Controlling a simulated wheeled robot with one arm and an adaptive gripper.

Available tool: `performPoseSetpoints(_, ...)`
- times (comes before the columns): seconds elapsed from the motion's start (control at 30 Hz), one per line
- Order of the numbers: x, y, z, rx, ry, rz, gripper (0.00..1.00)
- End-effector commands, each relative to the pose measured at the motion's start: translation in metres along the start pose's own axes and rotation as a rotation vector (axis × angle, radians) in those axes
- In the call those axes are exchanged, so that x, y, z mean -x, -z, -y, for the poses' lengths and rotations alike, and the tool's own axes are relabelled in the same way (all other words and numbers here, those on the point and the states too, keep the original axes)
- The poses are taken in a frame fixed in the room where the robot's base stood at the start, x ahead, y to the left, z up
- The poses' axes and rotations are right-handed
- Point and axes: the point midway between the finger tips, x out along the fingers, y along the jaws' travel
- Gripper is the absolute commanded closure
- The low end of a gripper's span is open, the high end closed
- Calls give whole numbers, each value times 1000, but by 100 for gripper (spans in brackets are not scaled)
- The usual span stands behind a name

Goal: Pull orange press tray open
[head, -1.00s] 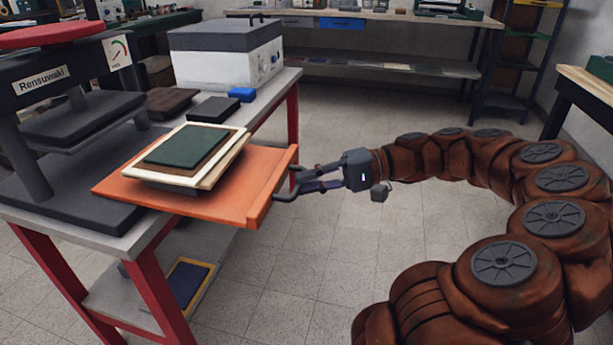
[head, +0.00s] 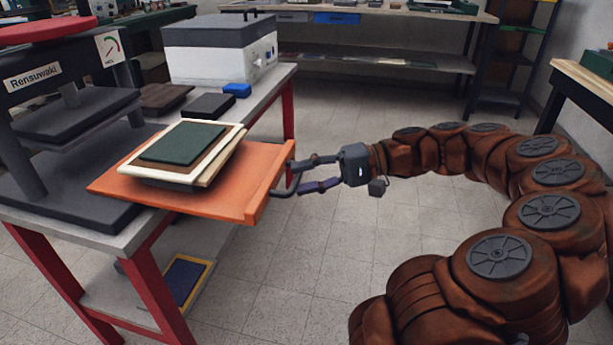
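The orange press tray (head: 240,190) sticks out from the press (head: 65,125) past the front edge of the grey-topped workbench. A stack with a dark green sheet (head: 181,144) over brown and cream boards lies on it. A dark handle (head: 284,189) is at the tray's right edge. My gripper (head: 293,176) is at this handle, reaching in from the right. Its two fingers are spread apart, one above and one below the handle area. At this size I cannot tell whether they touch or clamp the handle.
A white box with a grey lid (head: 220,50), a small blue block (head: 237,90) and dark slabs (head: 208,106) stand on the bench behind the tray. Red bench legs (head: 155,290) stand below. The tiled floor (head: 330,260) right of the tray is clear.

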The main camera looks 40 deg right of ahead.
Motion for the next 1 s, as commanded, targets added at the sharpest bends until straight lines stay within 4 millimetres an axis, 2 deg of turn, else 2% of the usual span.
performPoseSetpoints(0.27, 17, 2, 0, 1, -1, -5, 61)
performPoseSetpoints(0.7, 67, 1, -1, -1, -1, -3, 61)
performPoseSetpoints(1.0, 75, 0, 0, 0, 0, 0, 61)
